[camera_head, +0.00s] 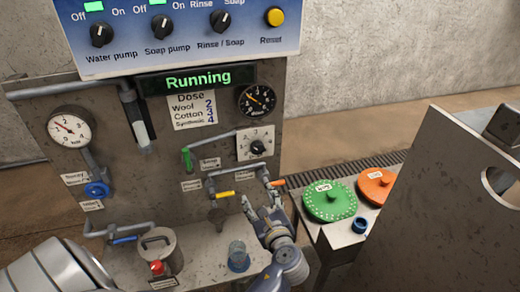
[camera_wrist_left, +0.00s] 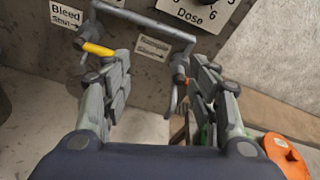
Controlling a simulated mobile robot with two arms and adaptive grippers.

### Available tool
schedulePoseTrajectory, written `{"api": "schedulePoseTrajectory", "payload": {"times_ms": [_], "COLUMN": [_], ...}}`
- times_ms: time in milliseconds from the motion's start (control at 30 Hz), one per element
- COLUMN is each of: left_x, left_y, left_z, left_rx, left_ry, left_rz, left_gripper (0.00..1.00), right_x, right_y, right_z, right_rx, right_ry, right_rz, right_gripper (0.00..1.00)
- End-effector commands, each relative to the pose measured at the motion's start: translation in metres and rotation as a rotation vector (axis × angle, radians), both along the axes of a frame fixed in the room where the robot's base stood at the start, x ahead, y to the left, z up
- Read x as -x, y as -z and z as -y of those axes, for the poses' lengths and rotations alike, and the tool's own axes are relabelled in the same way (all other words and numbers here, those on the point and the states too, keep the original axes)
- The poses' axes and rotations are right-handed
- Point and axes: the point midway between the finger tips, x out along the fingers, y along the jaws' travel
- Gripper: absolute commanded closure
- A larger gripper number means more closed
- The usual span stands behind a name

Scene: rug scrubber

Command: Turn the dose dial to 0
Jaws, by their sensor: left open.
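The dose dial (camera_head: 257,147) is a dark round knob on a pale numbered plate at the right of the machine's panel. Its exact pointer setting is too small to read. In the left wrist view only the lower part of the dose plate (camera_wrist_left: 212,17) shows at the top edge, with "Dose" and a 6; the knob is mostly cut off. My left gripper (camera_head: 260,198) is open and empty, below the dial and in front of the pipes. Its two fingers (camera_wrist_left: 155,75) stand apart in the left wrist view, with a grey pipe beyond them. My right gripper is out of view.
A yellow-handled valve (camera_head: 224,194) and an orange-handled valve (camera_head: 278,183) sit below the dial. A green handle (camera_head: 187,158) is to its left. A blue cup (camera_head: 238,256) stands on the ledge near my gripper. Green (camera_head: 330,201) and orange (camera_head: 376,186) discs lie at right.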

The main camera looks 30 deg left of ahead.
Motion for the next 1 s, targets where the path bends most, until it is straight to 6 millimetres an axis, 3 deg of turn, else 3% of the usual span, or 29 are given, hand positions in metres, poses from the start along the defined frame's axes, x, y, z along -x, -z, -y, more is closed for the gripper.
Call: {"api": "schedulePoseTrajectory", "payload": {"times_ms": [33, 100, 300, 467, 800, 1000], "left_x": [-0.01, -0.019, -0.031, -0.043, -0.084, -0.097], "left_y": [-0.022, -0.044, -0.076, -0.08, -0.08, -0.078], "left_z": [0.003, 0.007, 0.012, -0.001, -0.05, -0.066], "left_rx": [-0.115, -0.255, -0.456, -0.473, -0.468, -0.466], "left_ry": [0.021, 0.038, 0.049, 0.048, 0.047, 0.048], "left_rz": [-0.037, -0.088, -0.167, -0.174, -0.173, -0.172], "left_gripper": [0.46, 0.46, 0.46, 0.46, 0.46, 0.46], "right_x": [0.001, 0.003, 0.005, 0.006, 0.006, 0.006], "right_y": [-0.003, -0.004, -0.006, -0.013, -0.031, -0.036], "right_z": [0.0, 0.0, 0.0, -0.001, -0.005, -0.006], "right_rx": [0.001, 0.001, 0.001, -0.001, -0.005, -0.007], "right_ry": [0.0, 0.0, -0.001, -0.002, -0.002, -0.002], "right_rz": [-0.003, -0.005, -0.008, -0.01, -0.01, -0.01], "right_gripper": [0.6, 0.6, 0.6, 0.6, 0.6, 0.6]}}
